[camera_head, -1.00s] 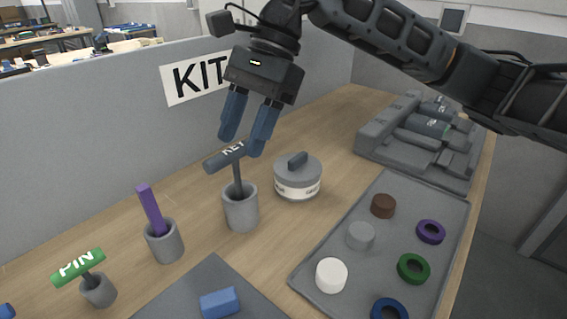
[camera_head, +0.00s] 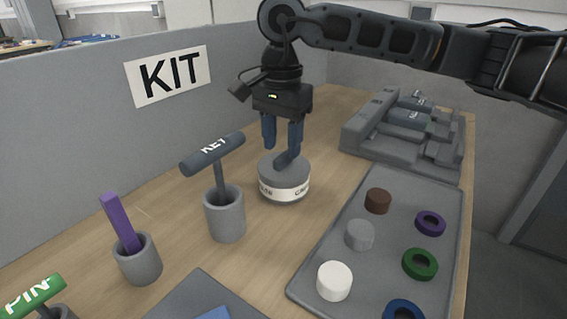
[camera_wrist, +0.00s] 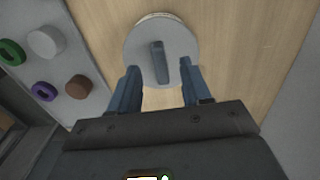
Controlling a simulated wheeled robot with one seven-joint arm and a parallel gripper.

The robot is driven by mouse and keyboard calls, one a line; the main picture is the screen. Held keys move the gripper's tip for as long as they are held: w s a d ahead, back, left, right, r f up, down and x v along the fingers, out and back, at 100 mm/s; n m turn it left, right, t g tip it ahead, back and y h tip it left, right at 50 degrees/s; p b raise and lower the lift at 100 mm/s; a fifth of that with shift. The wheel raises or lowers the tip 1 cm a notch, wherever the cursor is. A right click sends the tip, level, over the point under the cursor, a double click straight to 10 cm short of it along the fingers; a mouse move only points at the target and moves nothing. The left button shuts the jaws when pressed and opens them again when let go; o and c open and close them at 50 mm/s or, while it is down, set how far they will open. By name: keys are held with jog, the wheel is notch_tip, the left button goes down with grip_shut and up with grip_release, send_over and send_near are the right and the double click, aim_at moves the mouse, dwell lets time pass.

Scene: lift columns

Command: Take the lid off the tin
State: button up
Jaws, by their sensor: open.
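The tin (camera_head: 284,190) is a short round grey container with a white label band, standing on the wooden table. Its grey lid (camera_head: 270,168) is on top, with a raised bar handle (camera_head: 288,156). In the wrist view the lid (camera_wrist: 178,42) and its bar handle (camera_wrist: 159,62) show from above. My gripper (camera_head: 282,145) points down just above the lid. Its blue fingers are apart and hold nothing. In the wrist view the fingertips (camera_wrist: 158,80) are to either side of the handle's near end. I cannot tell whether they touch the lid.
A grey cup (camera_head: 226,218) with the KEY T-handle (camera_head: 212,155) stands close left of the tin. A tray (camera_head: 382,262) of discs and rings lies to the right. A grey fixture (camera_head: 375,155) is behind it. A partition (camera_head: 60,140) runs along the left.

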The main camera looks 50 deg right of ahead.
aim_at(284, 161)
jog(key=shift+f, duration=1.25)
jog(key=shift+c, duration=0.5)
grip_shut()
